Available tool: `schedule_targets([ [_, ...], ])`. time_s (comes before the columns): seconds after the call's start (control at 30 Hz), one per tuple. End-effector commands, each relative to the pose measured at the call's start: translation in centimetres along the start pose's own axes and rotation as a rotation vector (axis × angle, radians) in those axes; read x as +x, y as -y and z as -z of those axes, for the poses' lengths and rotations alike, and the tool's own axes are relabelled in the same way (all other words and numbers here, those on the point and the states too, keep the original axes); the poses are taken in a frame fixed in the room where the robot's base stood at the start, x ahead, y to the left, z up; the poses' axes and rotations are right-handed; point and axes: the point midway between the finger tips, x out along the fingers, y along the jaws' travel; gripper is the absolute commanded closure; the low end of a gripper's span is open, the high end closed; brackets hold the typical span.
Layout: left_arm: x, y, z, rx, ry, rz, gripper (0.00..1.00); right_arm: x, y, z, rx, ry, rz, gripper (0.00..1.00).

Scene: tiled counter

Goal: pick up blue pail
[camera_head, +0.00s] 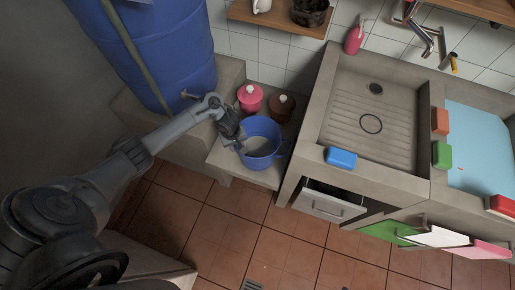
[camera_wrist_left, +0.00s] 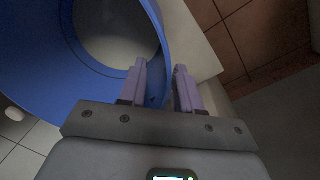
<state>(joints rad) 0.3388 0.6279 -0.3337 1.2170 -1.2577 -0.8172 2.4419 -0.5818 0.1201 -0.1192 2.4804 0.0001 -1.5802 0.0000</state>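The blue pail (camera_head: 262,154) stands upright on a low concrete ledge, left of the sink. My left gripper (camera_head: 238,143) is at the left side of the pail's rim. In the left wrist view the blue pail (camera_wrist_left: 85,75) fills the upper left, with its grey inside bottom showing. There my left gripper (camera_wrist_left: 160,84) is open, one finger on the inner side of the pail wall and the other on the outer side. A gap shows between the fingers; whether either touches the wall I cannot tell. My right gripper is not in view.
A pink pot (camera_head: 250,101) and a brown pot (camera_head: 282,106) stand just behind the pail. A large blue barrel (camera_head: 160,50) rises at the left. The concrete sink (camera_head: 365,115) is to the right, with a blue sponge (camera_head: 341,158) on its front edge.

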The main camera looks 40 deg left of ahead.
Motion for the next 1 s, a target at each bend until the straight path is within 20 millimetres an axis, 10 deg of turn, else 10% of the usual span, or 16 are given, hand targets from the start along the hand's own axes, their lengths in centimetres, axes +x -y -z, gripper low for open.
schedule_targets([
  [0.47, 2.9, 0.1, 0.2, -0.001, 0.000, -0.001, 0.67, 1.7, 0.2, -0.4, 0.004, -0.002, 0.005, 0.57],
  [0.7, 2.9, 0.1, 0.1, -0.001, 0.000, 0.000, 1.00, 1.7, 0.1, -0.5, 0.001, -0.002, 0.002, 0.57],
  [1.0, 2.9, 0.2, 0.1, -0.001, 0.001, 0.000, 1.00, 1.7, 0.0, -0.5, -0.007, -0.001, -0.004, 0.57],
])
